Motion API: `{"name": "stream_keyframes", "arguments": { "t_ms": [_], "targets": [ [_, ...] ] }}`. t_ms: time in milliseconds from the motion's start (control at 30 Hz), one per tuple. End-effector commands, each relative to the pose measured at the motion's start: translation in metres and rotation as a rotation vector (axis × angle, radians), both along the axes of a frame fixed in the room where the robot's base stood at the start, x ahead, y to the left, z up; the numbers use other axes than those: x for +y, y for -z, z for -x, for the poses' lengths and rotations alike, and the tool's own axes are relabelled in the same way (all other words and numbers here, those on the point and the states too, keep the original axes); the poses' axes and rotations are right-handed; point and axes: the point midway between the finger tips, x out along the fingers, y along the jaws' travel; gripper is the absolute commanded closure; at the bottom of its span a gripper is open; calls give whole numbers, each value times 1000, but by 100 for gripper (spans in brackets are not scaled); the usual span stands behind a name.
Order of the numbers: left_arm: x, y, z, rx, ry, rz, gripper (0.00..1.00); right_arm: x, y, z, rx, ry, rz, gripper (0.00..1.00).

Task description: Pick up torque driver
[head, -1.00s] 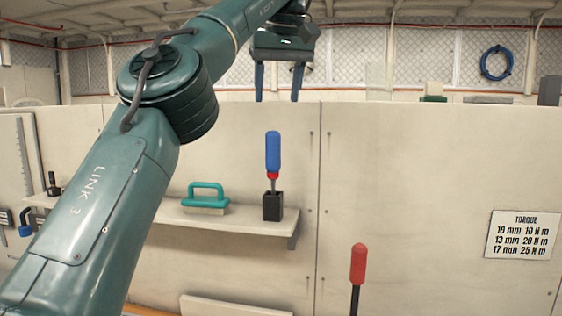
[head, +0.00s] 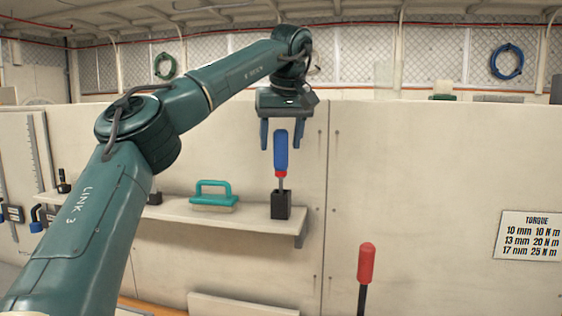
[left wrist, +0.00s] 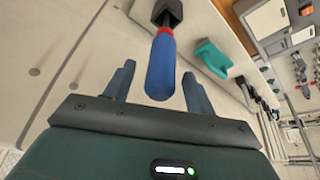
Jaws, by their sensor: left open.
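The torque driver (head: 281,152) has a blue handle with a red collar and a thin shaft. It stands upright in a black holder (head: 281,205) on the wall shelf. My right gripper is not in view.
A teal-handled brush (head: 213,194) sits on the shelf (head: 180,211) left of the holder. A red-handled tool (head: 366,263) stands in front at lower right. A torque sign (head: 528,235) is on the right wall panel.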

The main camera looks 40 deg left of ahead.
Motion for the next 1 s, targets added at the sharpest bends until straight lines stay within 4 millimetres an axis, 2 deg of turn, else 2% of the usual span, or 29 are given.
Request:
{"name": "stream_keyframes", "arguments": {
  "t_ms": [133, 400, 1000],
  "targets": [
    [5, 13, -3, -1, -2, 0, 45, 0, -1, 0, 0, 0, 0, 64],
    [5, 14, -3, -2, -1, 0, 47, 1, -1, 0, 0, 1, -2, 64],
    [5, 14, -3, -2, -1, 0, 96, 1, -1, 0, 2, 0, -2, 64]
  ]
}}
